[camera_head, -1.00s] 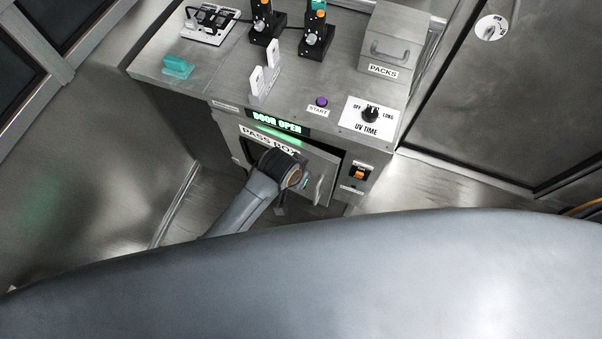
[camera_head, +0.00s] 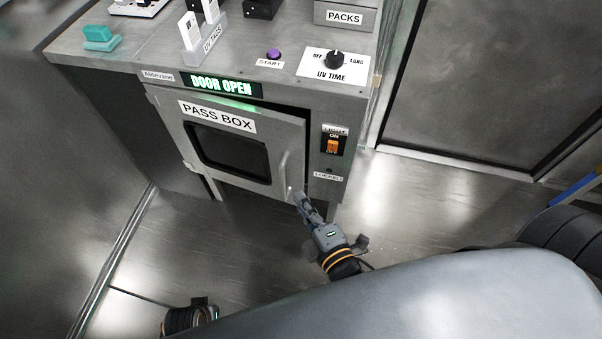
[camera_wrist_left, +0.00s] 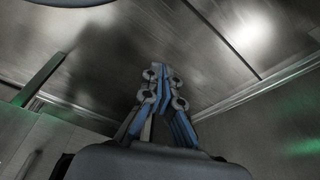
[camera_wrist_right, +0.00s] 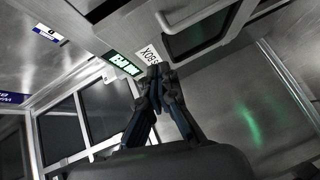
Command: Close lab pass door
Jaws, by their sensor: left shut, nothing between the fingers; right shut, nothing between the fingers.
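The pass box door (camera_head: 222,148), grey with a dark window and a "PASS BOX" label, stands a little ajar; a dark gap shows along its top and right edge. The display (camera_head: 222,86) above reads "DOOR OPEN". The door's upright handle (camera_head: 284,176) is at its right side. My right gripper (camera_head: 300,196) is shut and empty, its tips close by the door's lower right corner; I cannot tell if they touch. The door also shows in the right wrist view (camera_wrist_right: 222,50). My left gripper (camera_wrist_left: 158,72) is shut and empty over bare floor.
The cabinet top bears a purple START button (camera_head: 273,54), a UV TIME dial (camera_head: 335,60), white UV tags (camera_head: 190,32) and a teal item (camera_head: 101,36). A lit orange switch (camera_head: 333,147) is right of the door. The floor before the cabinet is clear.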

